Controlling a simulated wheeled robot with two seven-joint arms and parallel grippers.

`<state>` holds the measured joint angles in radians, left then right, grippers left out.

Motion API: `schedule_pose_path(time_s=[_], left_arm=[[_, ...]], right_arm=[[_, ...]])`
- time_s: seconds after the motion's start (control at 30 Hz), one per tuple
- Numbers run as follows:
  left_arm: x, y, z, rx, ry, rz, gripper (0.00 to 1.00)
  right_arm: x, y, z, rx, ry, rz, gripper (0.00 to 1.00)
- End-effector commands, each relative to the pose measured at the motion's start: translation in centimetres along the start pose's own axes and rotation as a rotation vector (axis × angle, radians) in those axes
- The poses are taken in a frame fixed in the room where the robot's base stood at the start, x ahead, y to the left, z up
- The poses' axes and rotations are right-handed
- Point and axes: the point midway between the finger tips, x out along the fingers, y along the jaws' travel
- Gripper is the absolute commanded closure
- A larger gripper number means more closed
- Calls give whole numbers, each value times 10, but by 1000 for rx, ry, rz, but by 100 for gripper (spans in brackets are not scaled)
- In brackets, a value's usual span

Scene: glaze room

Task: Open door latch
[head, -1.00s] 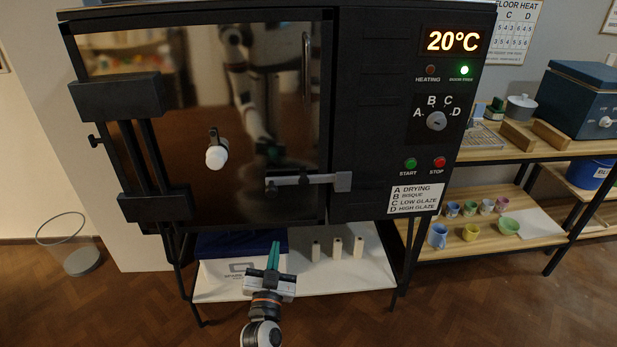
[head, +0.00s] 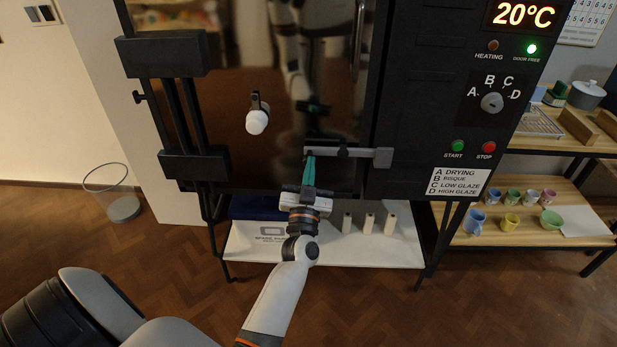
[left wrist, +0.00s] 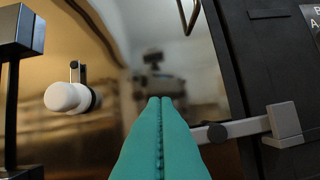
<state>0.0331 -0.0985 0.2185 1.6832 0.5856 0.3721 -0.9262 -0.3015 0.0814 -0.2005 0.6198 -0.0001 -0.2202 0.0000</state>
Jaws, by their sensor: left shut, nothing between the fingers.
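The kiln door (head: 230,110) is dark and glossy and stands closed. The door latch (head: 342,152) is a grey horizontal bar across the door's lower right edge, its right end at a grey block (head: 382,157) on the kiln frame. The latch also shows in the left wrist view (left wrist: 240,127), right of the fingers. My left gripper (head: 311,162) is shut with nothing between its green fingers. Its tips are at the left end of the bar; I cannot tell if they touch it. In the left wrist view the shut fingers (left wrist: 160,135) point at the door. My right gripper is not in view.
A white knob-like plug (head: 257,121) sticks out of the door, left of the latch. A vertical handle (head: 358,35) is above it. Hinge blocks (head: 160,53) are at the left. A shelf (head: 330,250) with white posts is below. Cups stand on a rack (head: 470,238) at right.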

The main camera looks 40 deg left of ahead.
Motion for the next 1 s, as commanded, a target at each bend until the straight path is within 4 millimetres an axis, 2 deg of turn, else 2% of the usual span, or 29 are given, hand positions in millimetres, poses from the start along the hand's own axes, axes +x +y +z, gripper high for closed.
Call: schedule_pose_path(time_s=[0.03,0.23,0.3,0.5,1.0], left_arm=[[14,1,3,1,-4,1,100],[56,0,2,0,-3,1,100],[48,0,-15,6,4,-4,100],[40,0,-34,2,0,-2,100],[39,0,-39,-2,0,1,100]], right_arm=[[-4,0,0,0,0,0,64],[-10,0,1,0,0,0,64],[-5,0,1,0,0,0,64],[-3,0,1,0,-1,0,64],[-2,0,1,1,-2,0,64]])
